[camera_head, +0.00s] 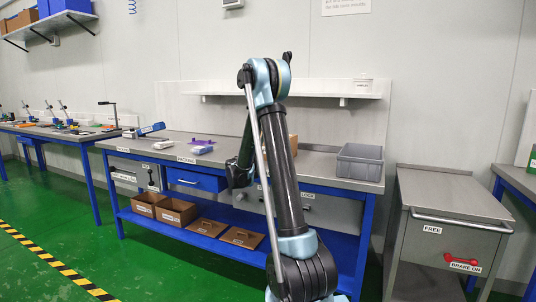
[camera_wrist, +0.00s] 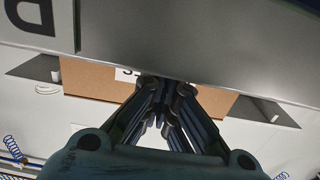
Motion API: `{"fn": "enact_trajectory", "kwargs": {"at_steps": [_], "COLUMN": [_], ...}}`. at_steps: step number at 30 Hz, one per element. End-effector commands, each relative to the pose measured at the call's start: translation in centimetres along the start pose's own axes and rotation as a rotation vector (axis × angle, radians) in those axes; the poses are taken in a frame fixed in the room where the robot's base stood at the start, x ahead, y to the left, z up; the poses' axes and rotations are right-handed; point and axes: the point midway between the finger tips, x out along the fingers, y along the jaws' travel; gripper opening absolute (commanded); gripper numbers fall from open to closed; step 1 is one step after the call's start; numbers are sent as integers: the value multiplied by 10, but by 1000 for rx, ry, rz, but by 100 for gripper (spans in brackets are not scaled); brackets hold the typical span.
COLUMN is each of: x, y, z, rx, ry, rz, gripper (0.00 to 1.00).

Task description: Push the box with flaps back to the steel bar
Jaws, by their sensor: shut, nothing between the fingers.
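A brown cardboard box (camera_head: 293,146) stands on the grey workbench, mostly hidden behind my arm in the head view. In the wrist view a brown cardboard face (camera_wrist: 95,81) with a partly covered white label spans behind my fingers; it appears to be the same box. Its flaps cannot be made out. My gripper (camera_wrist: 168,84) is shut and empty, its fingertips overlapping the lower edge of the grey surface and the box face. I cannot tell whether they touch the box. I cannot make out the steel bar in either view.
The workbench (camera_head: 325,172) also holds a grey bin (camera_head: 360,161) at its right end and a purple item (camera_head: 203,142) at left. A wall shelf (camera_head: 300,91) runs above. A grey cart (camera_head: 447,215) stands at right. Cardboard boxes (camera_head: 176,212) sit on the lower shelf.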

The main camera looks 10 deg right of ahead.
Motion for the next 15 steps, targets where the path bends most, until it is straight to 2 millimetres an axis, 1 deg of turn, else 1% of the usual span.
{"fn": "enact_trajectory", "kwargs": {"at_steps": [15], "x": [21], "y": [0], "z": [0], "rx": [0], "ry": [0], "rz": [0], "gripper": [0]}}
